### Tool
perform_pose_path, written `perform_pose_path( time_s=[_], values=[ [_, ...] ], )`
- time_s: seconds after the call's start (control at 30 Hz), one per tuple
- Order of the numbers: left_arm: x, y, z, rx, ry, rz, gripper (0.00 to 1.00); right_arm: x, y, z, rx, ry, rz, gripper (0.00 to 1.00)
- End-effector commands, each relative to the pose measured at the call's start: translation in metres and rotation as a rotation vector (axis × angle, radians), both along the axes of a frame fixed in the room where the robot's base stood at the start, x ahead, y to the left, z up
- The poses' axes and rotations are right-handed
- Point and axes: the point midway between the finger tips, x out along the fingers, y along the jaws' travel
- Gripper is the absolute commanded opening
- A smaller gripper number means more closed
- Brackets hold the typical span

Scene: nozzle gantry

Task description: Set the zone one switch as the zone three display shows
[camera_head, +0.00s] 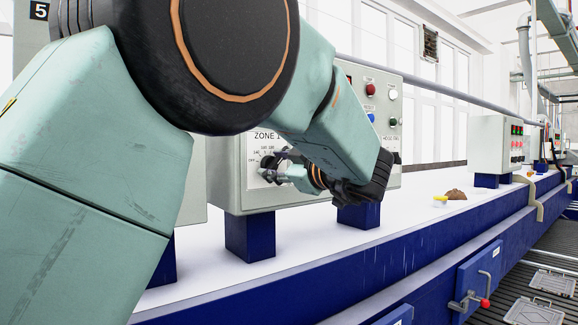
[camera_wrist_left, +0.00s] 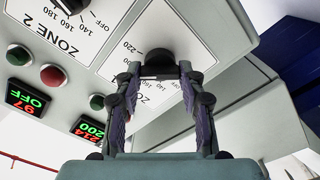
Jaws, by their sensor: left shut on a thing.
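The zone one switch is a black rotary knob on the grey control box (camera_head: 230,195), under a "ZONE 1" label (camera_head: 267,135) in the head view. My left gripper (camera_head: 274,167) is at this dial and partly covers it. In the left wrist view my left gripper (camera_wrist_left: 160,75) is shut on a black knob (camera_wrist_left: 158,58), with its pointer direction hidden. A "ZONE 2" dial (camera_wrist_left: 65,15) is up and to the left. One display (camera_wrist_left: 28,97) appears to read 97 over OFF, another (camera_wrist_left: 88,129) 214 over 200. I cannot tell which display is zone three's. My right gripper is not in view.
Red, white, green and blue buttons (camera_head: 371,90) line the box's right side. It stands on blue feet (camera_head: 250,235) on a white bench top. A brown lump and a yellow item (camera_head: 441,200) lie farther right. Another button box (camera_head: 497,145) stands beyond.

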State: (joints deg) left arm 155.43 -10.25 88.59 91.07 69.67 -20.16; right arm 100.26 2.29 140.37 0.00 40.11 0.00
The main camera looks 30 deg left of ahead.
Motion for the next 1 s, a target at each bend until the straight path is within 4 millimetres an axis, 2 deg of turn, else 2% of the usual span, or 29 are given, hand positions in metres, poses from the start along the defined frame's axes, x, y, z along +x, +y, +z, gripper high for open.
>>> perform_pose_path(
  time_s=[0.07,0.1,0.37,0.73,1.0],
  values=[
    [0.0,0.0,0.005,0.005,-0.008,-0.001,0.08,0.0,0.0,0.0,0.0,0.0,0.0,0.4],
    [0.0,0.0,0.005,0.005,-0.008,-0.001,0.4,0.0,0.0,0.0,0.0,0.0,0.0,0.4],
    [0.0,0.0,0.003,0.003,-0.003,-0.001,0.62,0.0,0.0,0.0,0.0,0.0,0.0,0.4],
    [0.0,0.0,0.002,0.009,0.017,-0.001,0.63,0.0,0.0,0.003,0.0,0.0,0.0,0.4],
    [0.001,0.0,0.006,0.093,0.22,-0.002,0.63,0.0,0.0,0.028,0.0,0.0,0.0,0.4]
  ],
)
